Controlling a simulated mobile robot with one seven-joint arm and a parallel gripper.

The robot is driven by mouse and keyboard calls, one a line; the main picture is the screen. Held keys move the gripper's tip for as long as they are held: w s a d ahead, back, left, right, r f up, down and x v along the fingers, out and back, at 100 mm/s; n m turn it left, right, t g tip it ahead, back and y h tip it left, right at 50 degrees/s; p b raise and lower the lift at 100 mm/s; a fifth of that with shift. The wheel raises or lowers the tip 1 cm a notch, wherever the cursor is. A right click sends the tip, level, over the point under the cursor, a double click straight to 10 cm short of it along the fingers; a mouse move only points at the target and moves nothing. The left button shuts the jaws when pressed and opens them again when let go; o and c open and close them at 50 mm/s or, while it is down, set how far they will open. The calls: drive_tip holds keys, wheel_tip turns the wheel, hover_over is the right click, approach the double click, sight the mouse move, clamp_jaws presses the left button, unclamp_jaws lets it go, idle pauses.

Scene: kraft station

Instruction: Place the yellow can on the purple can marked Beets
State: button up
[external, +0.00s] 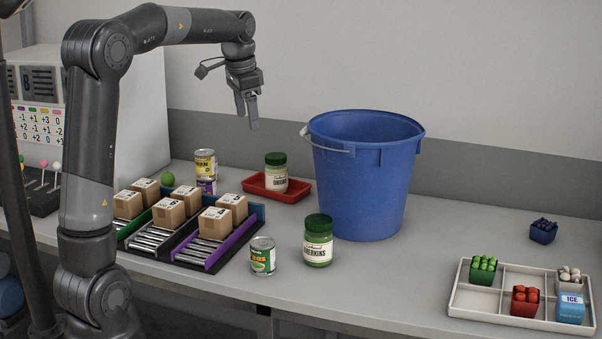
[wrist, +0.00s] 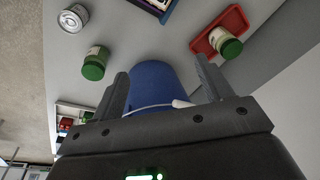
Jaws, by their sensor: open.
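The yellow can (external: 205,163) stands upright directly above the purple can (external: 207,186) in the external view and appears to rest on its top. The purple can's lower part is partly hidden by a cardboard box, and its label is too small to read. My gripper (external: 246,114) is raised in the air, up and to the right of the two cans, apart from them. Its fingers are spread and empty; in the wrist view my gripper (wrist: 162,88) has only the distant bucket showing between the fingers. Neither can is seen in the wrist view.
A blue bucket (external: 360,185) stands right of my gripper. A red tray (external: 290,196) holds a green-lidded jar (external: 276,170). Small boxes (external: 169,212) sit on roller lanes in front of the cans. A pea can (external: 263,256) and gherkin jar (external: 318,242) stand nearer the front.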

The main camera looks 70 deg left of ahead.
drive_tip(key=s+d+t, duration=0.1)
drive_tip(key=s+d, duration=0.2)
drive_tip(key=d, duration=0.7)
drive_tip(key=s+d+t, duration=0.1)
drive_tip(key=s+d, duration=0.3)
drive_tip(key=d, duration=0.6)
drive_tip(key=s+d+f+t+h, duration=0.1)
drive_tip(key=s+d+f+t, duration=0.1)
drive_tip(key=s+d+f, duration=0.5)
drive_tip(key=s+d, duration=0.3)
drive_tip(key=d, duration=0.1)
drive_tip(key=shift+s+d, duration=0.2)
drive_tip(key=shift+s, duration=0.1)
